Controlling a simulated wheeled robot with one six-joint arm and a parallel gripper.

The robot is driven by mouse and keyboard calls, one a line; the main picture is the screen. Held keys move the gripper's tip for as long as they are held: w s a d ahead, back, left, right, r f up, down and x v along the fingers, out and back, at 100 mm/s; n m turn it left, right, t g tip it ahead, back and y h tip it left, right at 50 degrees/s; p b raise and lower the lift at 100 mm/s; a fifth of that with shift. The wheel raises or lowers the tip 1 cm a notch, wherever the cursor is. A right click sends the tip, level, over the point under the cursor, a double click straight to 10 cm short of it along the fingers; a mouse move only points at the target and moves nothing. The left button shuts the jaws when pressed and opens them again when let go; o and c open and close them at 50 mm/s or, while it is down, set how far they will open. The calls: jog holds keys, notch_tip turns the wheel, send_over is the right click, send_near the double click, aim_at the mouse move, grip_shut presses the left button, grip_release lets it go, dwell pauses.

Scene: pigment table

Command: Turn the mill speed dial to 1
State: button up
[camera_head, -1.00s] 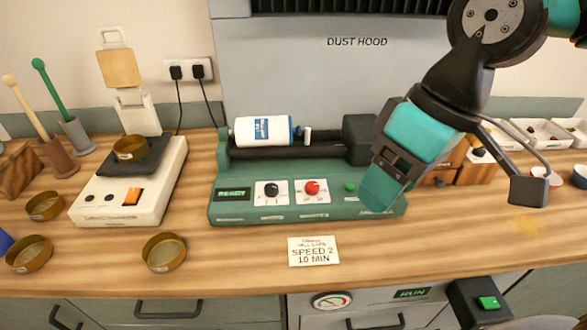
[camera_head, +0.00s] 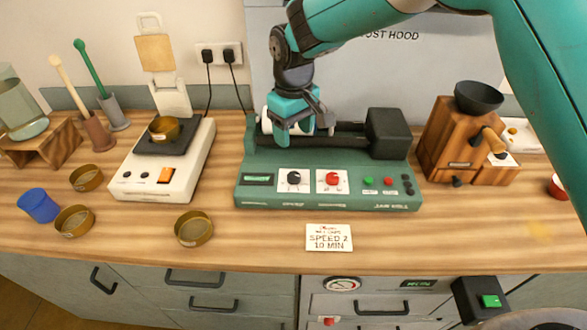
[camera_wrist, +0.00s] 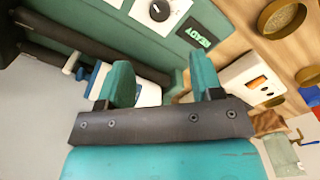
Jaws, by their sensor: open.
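The green jar mill (camera_head: 330,200) stands on the wooden bench. Its front panel carries a black dial (camera_head: 293,178) and a red dial (camera_head: 333,179), each on a white plate, with a small display at the left. Which dial sets speed cannot be read. My gripper (camera_head: 294,132) is open and empty, above the rollers at the mill's back left, in front of the white jar. In the wrist view my gripper's two teal fingers (camera_wrist: 166,85) stand apart over the white jar (camera_wrist: 143,92). The black dial (camera_wrist: 158,10) shows at the top edge, apart from the fingers.
A card (camera_head: 329,237) reading "SPEED 2 10 MIN" lies in front of the mill. A wooden grinder (camera_head: 450,145) stands right. The dust hood wall is behind.

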aim_at(294, 175)
notch_tip(294, 175, down, 13)
jog(key=p, duration=0.3)
jog(key=c, duration=0.9)
